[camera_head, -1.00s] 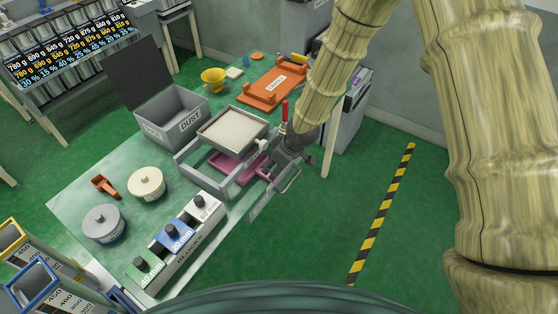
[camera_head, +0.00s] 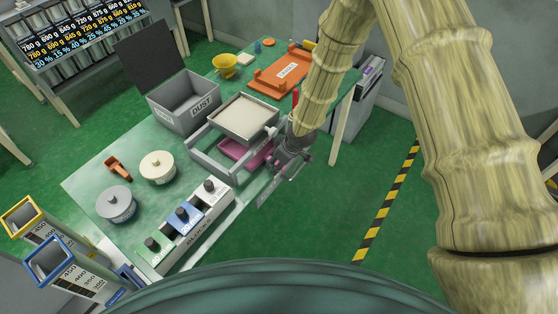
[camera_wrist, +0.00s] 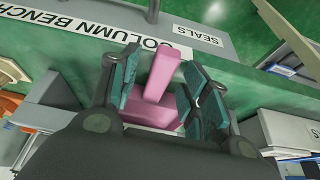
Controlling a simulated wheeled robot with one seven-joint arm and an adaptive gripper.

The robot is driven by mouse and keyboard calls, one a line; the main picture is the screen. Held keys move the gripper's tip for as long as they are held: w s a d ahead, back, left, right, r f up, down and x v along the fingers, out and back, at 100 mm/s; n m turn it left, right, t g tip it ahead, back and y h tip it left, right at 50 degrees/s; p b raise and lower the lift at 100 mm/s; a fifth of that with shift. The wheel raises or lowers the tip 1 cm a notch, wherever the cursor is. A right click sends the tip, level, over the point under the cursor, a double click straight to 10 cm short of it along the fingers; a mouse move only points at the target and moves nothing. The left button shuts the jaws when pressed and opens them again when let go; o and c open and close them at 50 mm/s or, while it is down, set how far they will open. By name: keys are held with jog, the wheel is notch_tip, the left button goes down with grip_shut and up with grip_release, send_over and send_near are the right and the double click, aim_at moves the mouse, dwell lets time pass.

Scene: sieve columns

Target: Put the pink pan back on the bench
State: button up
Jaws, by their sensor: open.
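The pink pan (camera_head: 260,160) sits low in the grey stand on the bench, under a square sieve tray. Much of it is hidden by the tray and frame. My gripper (camera_head: 284,165) is at the right side of the stand, by the pan's near end. In the wrist view, a pink bar of the pan (camera_wrist: 163,72) lies between the two teal-padded fingers of my gripper (camera_wrist: 161,80), with a wider pink part below it. The fingers are apart; whether either touches the pan cannot be told. The green bench (camera_head: 140,137) extends to the left.
The grey stand (camera_head: 203,150) holds the pale-filled tray (camera_head: 244,117). A grey dust box (camera_head: 184,103), an orange cradle (camera_head: 284,72), two round lidded pots and a block rack (camera_head: 197,226) stand on the bench. Bare bench shows around the orange scoop (camera_head: 118,167).

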jog(key=shift+c, duration=0.2)
grip_shut()
jog(key=shift+w+a, duration=0.95)
jog(key=shift+a, duration=0.25)
jog(key=shift+o, duration=0.2)
grip_release()
jog(key=shift+r, duration=0.1)
